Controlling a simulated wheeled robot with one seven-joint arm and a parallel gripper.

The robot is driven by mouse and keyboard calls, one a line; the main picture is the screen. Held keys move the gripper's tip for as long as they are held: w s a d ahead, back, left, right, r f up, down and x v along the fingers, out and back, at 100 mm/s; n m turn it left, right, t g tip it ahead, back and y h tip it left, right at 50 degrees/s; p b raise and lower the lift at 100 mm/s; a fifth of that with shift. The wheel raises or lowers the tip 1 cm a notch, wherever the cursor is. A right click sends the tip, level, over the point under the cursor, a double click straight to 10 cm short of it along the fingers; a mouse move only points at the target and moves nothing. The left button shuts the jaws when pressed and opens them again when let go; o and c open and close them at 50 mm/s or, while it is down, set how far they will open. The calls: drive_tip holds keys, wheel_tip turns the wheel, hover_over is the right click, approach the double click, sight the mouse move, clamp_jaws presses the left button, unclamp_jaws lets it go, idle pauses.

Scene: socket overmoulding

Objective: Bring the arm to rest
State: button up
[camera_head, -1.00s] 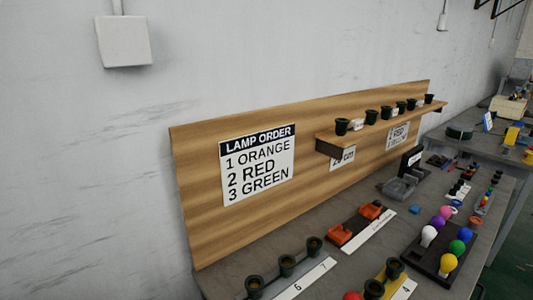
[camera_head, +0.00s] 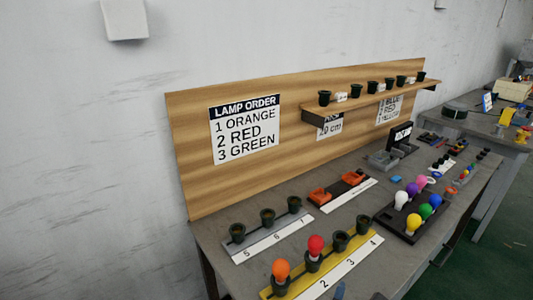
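My gripper and arm do not clearly show in the head view, so I cannot see whether the gripper holds anything. A yellow socket strip (camera_head: 268,293) stands at the table's near edge. An orange lamp (camera_head: 281,269) sits upright in its nearest socket and a red lamp (camera_head: 316,244) in the one beside it. The two sockets farther along, one of them a dark socket (camera_head: 340,241), hold no lamp. The lamp order sign (camera_head: 246,130) on the wooden board reads 1 orange, 2 red, 3 green.
A grey strip (camera_head: 268,241) with empty sockets lies behind the yellow one. A black tray (camera_head: 385,218) holds several coloured lamps, a green one among them. Orange connectors (camera_head: 320,196) and a shelf of sockets (camera_head: 370,98) stand behind. Another bench is at the far right.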

drive_tip(key=s+d+f+m+y, duration=0.1)
drive_tip(key=s+f+m+y, duration=0.15)
drive_tip(key=s+m, duration=0.55)
drive_tip(key=s+d+f+m+y, duration=0.1)
drive_tip(key=s+f+m+y, duration=0.15)
drive_tip(key=s, duration=0.85)
drive_tip(key=s+r+m+t+y, duration=0.1)
drive_tip(key=s+r+m+t, duration=0.1)
drive_tip(key=s+r+m, duration=1.4)
drive_tip(key=m, duration=0.4)
drive_tip(key=shift+s+d+t, duration=0.4)
